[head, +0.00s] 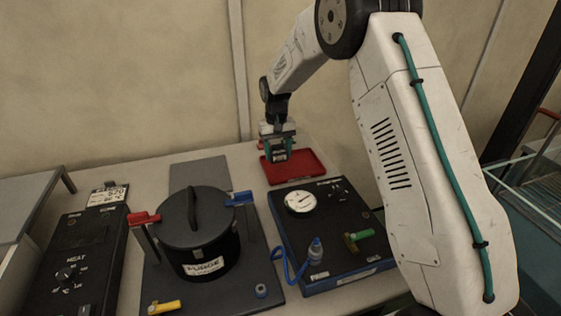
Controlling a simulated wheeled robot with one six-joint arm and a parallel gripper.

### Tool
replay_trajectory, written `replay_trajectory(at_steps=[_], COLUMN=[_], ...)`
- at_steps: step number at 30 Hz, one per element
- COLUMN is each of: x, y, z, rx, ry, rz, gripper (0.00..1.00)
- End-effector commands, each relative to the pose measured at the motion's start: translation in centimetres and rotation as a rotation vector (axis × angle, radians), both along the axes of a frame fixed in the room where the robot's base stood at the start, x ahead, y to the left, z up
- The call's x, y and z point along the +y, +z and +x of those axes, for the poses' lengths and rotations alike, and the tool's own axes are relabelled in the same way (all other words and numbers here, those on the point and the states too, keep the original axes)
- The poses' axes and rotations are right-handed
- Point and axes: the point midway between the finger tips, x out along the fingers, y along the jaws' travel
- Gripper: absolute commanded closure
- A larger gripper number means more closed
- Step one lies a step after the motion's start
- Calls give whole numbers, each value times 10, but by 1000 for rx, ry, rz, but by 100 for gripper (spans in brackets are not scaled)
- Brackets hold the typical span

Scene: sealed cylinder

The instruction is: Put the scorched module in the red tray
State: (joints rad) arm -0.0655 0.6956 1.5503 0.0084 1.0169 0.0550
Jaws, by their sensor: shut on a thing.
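The red tray (307,168) lies on the bench toward the back, right of the black cylinder. My gripper (279,150) points down above the left part of the tray. It is shut on a small dark module (279,156) with a pale mark, held between the teal fingertips. The module seems to be just above the tray; the exact gap cannot be told. Scorch marks on it are too small to make out.
A black lidded cylinder (195,235) labelled PURGE stands front left with red and blue clamps. A gauge box (335,235) with a blue hose sits in front of the tray. A heat control box (75,260) is at far left. A grey mat (200,172) lies bare behind the cylinder.

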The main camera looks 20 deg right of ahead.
Motion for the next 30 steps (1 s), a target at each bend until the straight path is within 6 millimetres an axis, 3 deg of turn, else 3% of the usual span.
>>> replay_trajectory(at_steps=[10,21,22,23,30], x=[-4,-4,-4,-4,-4], y=[-38,-43,-43,-43,-43], z=[0,0,0,0,0], rx=[1,-1,-1,-1,-1], ry=[-5,-6,-6,-6,-6], rz=[-1,-1,-1,0,-1], gripper=[72,72,40,37,37])
